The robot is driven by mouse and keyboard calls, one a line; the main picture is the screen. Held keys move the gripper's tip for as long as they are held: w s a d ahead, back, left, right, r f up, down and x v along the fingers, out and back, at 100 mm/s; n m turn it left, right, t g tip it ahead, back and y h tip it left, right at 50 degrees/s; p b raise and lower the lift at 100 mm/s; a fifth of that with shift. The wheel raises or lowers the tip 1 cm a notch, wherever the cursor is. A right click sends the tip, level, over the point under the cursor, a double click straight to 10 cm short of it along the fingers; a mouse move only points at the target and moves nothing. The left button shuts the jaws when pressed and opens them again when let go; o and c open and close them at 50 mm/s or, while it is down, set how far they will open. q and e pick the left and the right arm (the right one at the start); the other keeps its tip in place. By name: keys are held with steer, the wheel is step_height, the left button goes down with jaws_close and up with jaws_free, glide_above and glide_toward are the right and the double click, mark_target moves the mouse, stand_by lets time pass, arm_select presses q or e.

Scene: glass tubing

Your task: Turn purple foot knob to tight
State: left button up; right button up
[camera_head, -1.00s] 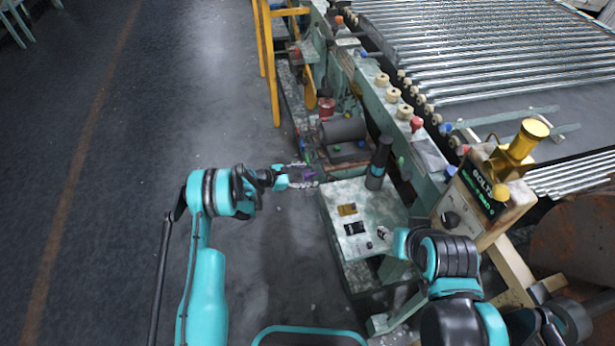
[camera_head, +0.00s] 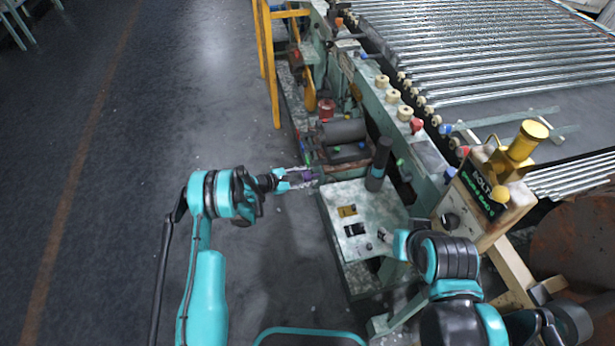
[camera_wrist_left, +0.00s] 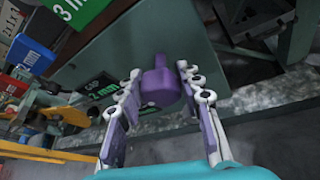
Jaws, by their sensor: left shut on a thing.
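The purple foot knob (camera_wrist_left: 160,85) sits at the edge of a green machine panel in the left wrist view. It has a round body with a narrower stub. My left gripper (camera_wrist_left: 158,95) has one finger on each side of it and is shut on it. In the head view the left gripper (camera_head: 300,178) reaches in from the left to the low machine side, and only a little purple (camera_head: 307,175) shows between its fingers. My right gripper (camera_head: 387,236) is small and partly hidden at its arm's end over the pale control table; its jaw state is unclear.
The pale control table (camera_head: 335,205) carries a black upright cylinder (camera_head: 378,165). A dark roller motor (camera_head: 342,131) lies behind the left gripper. Yellow posts (camera_head: 268,60) stand farther back. A gold-topped control box (camera_head: 485,200) is at right. The floor (camera_head: 110,200) at left is clear.

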mark_target(304, 178)
arm_select(q)
steer(key=m+t, duration=0.2)
steer(key=m, duration=0.1)
stand_by(0.4)
steer(key=shift+m, duration=0.3)
steer(key=o, duration=1.2)
steer(key=shift+v, duration=3.7)
steer(key=shift+f, duration=0.2)
steer(key=shift+c, duration=0.2)
